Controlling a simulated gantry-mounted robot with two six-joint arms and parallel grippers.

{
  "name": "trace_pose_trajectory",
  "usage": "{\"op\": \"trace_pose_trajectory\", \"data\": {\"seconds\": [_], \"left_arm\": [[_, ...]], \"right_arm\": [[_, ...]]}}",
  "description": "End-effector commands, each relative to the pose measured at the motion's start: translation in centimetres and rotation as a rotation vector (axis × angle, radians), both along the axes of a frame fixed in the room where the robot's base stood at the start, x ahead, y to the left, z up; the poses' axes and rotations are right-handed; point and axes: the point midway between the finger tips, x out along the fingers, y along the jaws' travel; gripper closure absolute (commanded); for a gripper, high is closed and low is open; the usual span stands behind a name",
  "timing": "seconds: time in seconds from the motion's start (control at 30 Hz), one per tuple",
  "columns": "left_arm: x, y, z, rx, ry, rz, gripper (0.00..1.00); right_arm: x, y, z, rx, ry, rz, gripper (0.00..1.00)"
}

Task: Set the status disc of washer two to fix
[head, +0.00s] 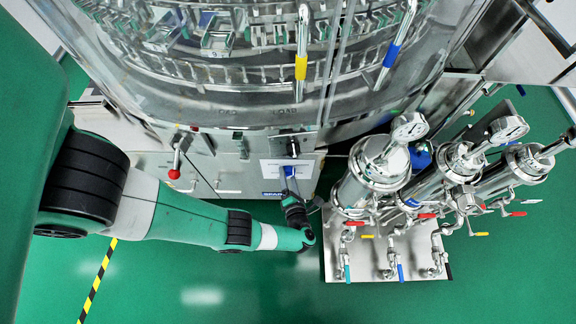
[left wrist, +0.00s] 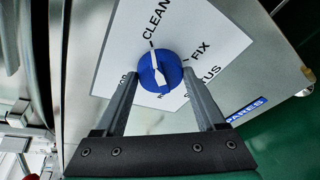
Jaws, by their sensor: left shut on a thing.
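The status disc (left wrist: 172,66) is a round blue knob with a white pointer, on a white label plate (left wrist: 220,50) on the washer's metal front. The pointer lies nearly along the line to the tick by CLEAN; FIX stands to the right of the disc. Other lettering below and left is partly hidden by my fingers. My left gripper (left wrist: 161,76) is shut on the disc, one finger on each side. In the head view my left gripper (head: 291,191) reaches the washer panel, and a bit of blue disc (head: 289,171) shows above it. My right gripper is not in view.
The large glass-and-steel washer (head: 230,80) fills the top. A red-knobbed lever (head: 174,174) is left of the plate. Metal canisters (head: 373,170) with gauges and coloured valve handles stand close on the right. A blue label (left wrist: 246,110) sits below the plate. The green floor in front is clear.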

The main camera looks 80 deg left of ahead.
Motion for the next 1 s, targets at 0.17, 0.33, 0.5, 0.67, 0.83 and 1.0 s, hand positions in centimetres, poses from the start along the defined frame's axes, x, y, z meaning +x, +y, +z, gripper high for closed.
{"op": "trace_pose_trajectory", "data": {"seconds": [0.17,0.33,0.5,0.67,0.83,1.0], "left_arm": [[0.0,0.0,0.0,0.005,0.024,0.000,0.84],[0.0,0.0,0.0,0.004,0.023,-0.001,0.84],[0.0,0.0,0.0,0.004,0.023,-0.001,0.00],[0.0,0.0,0.0,0.004,0.022,0.000,0.00],[0.1,-0.7,0.2,0.003,0.022,-0.002,0.00],[0.1,-3.9,1.1,0.004,0.021,-0.007,0.00]], "right_arm": [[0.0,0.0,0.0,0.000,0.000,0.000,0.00],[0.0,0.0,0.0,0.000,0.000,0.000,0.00],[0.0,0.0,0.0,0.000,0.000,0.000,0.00],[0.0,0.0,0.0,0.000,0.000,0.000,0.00],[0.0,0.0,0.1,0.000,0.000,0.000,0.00],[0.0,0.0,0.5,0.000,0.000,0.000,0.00]]}}
